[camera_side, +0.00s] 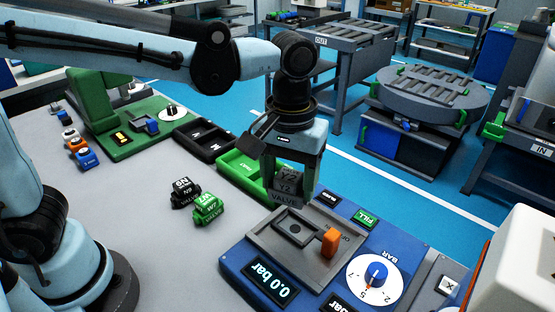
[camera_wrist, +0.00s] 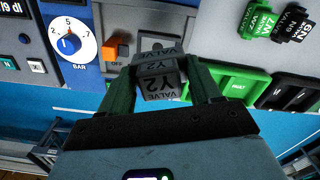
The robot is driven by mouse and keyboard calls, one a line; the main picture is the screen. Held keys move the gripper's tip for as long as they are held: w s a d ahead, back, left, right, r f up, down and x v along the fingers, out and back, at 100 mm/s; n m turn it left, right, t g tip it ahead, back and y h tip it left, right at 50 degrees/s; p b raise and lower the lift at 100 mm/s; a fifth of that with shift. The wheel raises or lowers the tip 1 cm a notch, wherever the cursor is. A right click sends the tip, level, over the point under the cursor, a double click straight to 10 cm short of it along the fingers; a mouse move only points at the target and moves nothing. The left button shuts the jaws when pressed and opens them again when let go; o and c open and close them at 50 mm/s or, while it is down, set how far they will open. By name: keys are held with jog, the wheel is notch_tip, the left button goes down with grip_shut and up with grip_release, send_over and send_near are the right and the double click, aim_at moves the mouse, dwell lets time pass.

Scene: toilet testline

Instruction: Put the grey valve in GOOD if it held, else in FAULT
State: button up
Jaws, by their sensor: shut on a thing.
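The grey valve (camera_side: 289,186), marked Y2, is held between the fingers of my gripper (camera_side: 291,192); it also shows in the wrist view (camera_wrist: 158,80). My gripper is shut on it, above the back edge of the blue test panel (camera_side: 226,266), beside the grey fixture (camera_side: 268,236) with its orange lever (camera_side: 331,241). The fixture's seat looks empty. The panel's display (camera_side: 272,281) reads 0.0 bar.
A black valve N9 (camera_side: 184,194) and a green valve W7 (camera_side: 207,210) stand on the table left of the panel. The panel has a dial (camera_side: 375,282) and a green FILL button (camera_side: 366,218). Several valves (camera_side: 80,150) line up near a green station (camera_side: 125,133). The table's left middle is clear.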

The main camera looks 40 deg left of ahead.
jog(key=w+a+f+n, duration=0.1)
jog(key=w+a+f, duration=0.1)
jog(key=a, duration=0.5)
jog(key=w+a+f+n, duration=0.2)
jog(key=w+a, duration=0.3)
jog(key=a, duration=0.3)
jog(key=w+a+f+n, duration=0.2)
jog(key=w+a+f, duration=0.1)
jog(key=a, duration=0.5)
jog(key=shift+w+a+f, duration=0.2)
jog(key=shift+w+f, duration=0.15)
jog(key=shift+f, duration=0.25)
jog(key=shift+w+a+f, duration=0.1)
jog(key=shift+a+f, duration=0.25)
jog(key=shift+f, duration=1.9)
jog(key=shift+f, duration=0.1)
jog(key=o, duration=1)
